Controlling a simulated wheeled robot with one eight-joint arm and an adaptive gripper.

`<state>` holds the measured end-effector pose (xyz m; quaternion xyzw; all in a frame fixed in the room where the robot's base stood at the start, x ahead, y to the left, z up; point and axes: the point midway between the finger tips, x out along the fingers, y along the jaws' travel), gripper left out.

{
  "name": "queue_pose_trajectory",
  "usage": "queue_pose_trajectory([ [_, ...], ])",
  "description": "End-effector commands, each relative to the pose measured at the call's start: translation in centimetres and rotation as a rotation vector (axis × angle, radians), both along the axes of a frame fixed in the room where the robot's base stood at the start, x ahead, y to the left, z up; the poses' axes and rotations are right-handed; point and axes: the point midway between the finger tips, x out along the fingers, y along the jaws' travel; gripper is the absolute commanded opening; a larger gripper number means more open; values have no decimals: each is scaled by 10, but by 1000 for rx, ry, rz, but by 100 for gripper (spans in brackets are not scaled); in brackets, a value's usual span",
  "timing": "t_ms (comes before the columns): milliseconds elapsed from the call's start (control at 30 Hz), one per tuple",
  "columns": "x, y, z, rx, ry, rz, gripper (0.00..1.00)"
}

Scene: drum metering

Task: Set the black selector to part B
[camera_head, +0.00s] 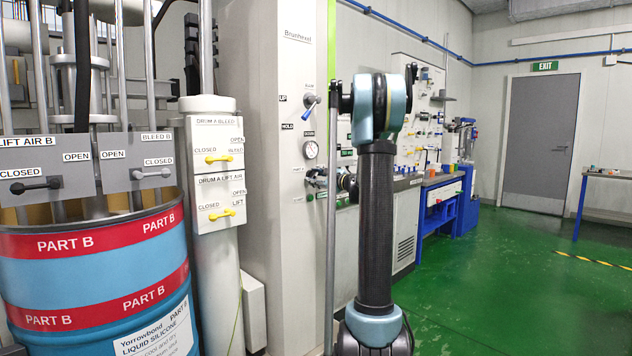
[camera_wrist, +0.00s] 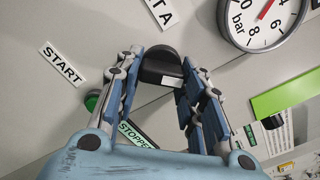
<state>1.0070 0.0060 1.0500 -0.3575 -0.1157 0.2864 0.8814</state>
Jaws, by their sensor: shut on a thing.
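The black selector (camera_wrist: 157,64) is a dark round-topped knob on the pale panel, at the upper middle of the wrist view. My gripper (camera_wrist: 161,82) has a finger on each side of it and is shut on it. The fingers hide part of the knob, and which way it points is hard to tell. A partly cut-off label ending in "T A" (camera_wrist: 160,12) is just above it. In the head view my gripper (camera_head: 346,183) is at the cabinet front, partly hidden by my arm; I cannot make out the selector there.
A pressure gauge (camera_wrist: 264,18), a START label (camera_wrist: 63,63), a green button (camera_wrist: 93,100) and a STOPPED label (camera_wrist: 135,138) are close around my fingers. The white cabinet (camera_head: 280,220) stands beside the Part B drum (camera_head: 95,275). Green floor (camera_head: 490,290) is open at the right.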

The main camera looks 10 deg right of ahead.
Motion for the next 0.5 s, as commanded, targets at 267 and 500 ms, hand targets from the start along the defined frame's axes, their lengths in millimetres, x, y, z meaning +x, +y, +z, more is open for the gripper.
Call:
queue_pose_trajectory([
  [267,0,-1,0,0,1,-2,12],
  [500,0,0,0,0,1,-1,57],
])
